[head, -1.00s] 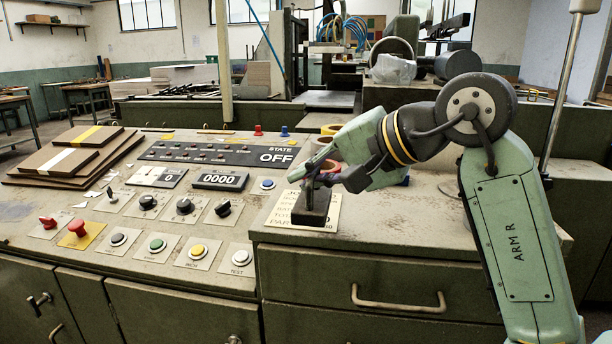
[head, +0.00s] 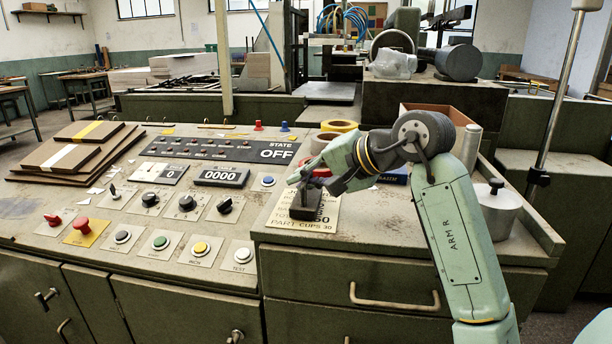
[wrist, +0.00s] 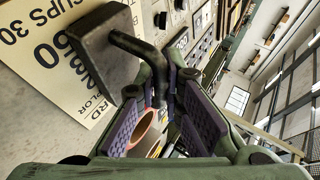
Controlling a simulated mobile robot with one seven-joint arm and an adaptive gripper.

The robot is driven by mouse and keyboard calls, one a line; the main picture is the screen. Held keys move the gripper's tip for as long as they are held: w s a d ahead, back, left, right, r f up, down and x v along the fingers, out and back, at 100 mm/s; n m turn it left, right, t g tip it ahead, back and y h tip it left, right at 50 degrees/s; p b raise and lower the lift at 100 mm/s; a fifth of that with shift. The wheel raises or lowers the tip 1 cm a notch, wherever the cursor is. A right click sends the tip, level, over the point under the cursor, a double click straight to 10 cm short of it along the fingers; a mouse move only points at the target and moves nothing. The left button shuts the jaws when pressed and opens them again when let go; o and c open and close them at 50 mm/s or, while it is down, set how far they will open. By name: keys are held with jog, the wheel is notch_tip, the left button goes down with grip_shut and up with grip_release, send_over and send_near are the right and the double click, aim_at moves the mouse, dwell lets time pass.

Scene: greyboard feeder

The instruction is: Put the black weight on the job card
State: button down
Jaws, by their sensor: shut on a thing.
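The black weight (head: 304,207) is a dark block with a bent handle on top. My gripper (head: 309,180) is shut on the weight's handle from above. In the wrist view, the weight (wrist: 98,45) covers part of the card (wrist: 40,62), and its handle is between the purple pads of my gripper (wrist: 160,82). I cannot tell whether the weight's underside touches the card.
The control panel (head: 120,215) with buttons and knobs lies left. Bare top shows right of the card.

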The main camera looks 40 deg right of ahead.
dwell(0.3)
jog(key=c, duration=1.7)
grip_release()
jog(key=shift+f, duration=0.1)
jog(key=shift+r, duration=0.25)
jog(key=b+v, duration=0.1)
jog(key=v, duration=1.1)
jog(key=shift+f, duration=0.2)
jog(key=shift+a, duration=0.15)
